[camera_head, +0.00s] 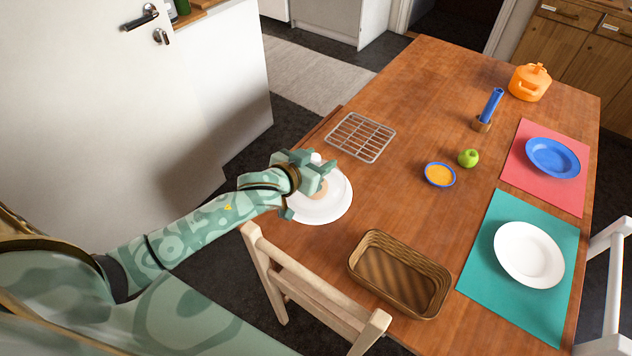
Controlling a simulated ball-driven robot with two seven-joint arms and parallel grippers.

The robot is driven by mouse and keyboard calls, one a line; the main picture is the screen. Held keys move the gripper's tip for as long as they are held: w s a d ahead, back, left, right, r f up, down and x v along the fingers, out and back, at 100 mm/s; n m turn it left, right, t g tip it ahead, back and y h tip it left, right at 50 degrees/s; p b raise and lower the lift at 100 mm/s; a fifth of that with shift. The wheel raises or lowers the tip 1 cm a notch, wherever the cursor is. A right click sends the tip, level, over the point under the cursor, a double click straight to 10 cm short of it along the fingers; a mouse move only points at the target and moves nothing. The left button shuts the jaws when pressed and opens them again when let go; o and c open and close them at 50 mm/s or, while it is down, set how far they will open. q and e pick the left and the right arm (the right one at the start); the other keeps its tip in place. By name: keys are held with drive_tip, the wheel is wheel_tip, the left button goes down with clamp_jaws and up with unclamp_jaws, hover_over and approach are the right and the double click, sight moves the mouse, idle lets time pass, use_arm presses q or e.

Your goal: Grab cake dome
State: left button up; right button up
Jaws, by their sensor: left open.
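A round white plate-like piece (335,205) lies at the table's left edge, partly hidden under my left gripper. A small tan patch shows in its middle, beside the fingers. I cannot make out the cake dome's clear outline; a small pale knob-like spot (316,158) shows at the gripper's fingers and may be its top. My left gripper (318,170) is open, over the white piece. Whether it touches anything I cannot tell. My right gripper is not in view.
A wire rack (361,137) lies just behind the plate. A wicker basket (378,272) sits at the front. A wooden chair (310,288) stands against the near edge. The table's middle is mostly clear.

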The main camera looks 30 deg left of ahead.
use_arm(q)
drive_tip(key=shift+w+f, duration=0.25)
drive_tip(key=shift+w, duration=0.3)
drive_tip(key=shift+s+r, duration=0.1)
drive_tip(key=shift+c, duration=0.4)
clamp_jaws()
drive_tip(key=shift+r, duration=0.1)
